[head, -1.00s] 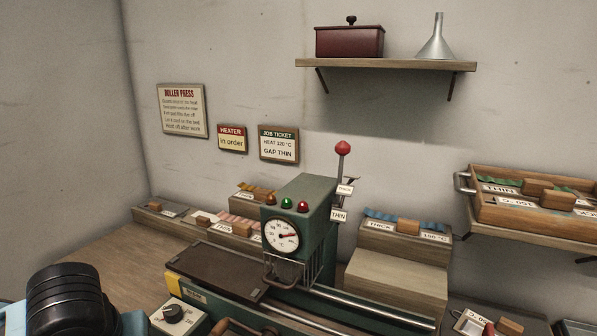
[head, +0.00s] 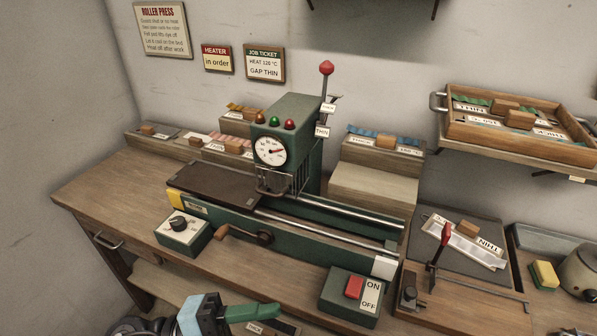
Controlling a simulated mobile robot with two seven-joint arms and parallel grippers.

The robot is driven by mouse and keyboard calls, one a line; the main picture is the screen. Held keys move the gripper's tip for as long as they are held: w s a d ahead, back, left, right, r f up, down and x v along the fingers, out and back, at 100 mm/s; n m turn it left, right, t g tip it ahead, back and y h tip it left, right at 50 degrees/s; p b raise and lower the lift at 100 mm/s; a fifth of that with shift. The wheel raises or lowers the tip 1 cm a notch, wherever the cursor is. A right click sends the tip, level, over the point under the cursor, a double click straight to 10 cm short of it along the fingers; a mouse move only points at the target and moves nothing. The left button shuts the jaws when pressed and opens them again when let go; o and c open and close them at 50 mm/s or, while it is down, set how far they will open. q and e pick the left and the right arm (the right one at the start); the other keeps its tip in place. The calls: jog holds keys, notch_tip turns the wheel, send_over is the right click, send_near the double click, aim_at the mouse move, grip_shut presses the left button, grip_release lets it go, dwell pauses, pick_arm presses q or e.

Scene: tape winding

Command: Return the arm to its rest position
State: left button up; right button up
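Part of my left arm (head: 203,314), pale blue and black, shows at the bottom edge, in front of the bench. My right gripper is not in view. The green roller press (head: 292,140) stands on the wooden bench (head: 95,190), with a round dial (head: 270,151) and a red-knobbed lever (head: 326,68) standing up.
A control box with a black knob (head: 178,223) and an ON/OFF box with a red switch (head: 354,287) stand at the press's front. A crank (head: 235,233) sticks out between them.

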pick_arm(q)
jog(key=w+a+f+n+t+y+p, duration=0.25)
jog(key=a+f+n+t+y, duration=0.8)
jog(key=n+t, duration=0.75)
jog(key=s+a+f+n+g+y, duration=0.2)
jog(key=s+f+n+g, duration=0.3)
jog(key=s+f, duration=0.3)
jog(key=s+a+f+n+g+y+p, duration=0.1)
jog(key=s+a+f+n+g+y, duration=0.2)
jog(key=s+f, duration=0.6)
jog(key=n+g+y, duration=0.1)
jog(key=g+y, duration=0.1)
jog(key=g, duration=0.1)
jog(key=shift+s+f+n, duration=0.3)
jog(key=shift+f+n, duration=0.05)
jog(key=shift+n, duration=0.05)
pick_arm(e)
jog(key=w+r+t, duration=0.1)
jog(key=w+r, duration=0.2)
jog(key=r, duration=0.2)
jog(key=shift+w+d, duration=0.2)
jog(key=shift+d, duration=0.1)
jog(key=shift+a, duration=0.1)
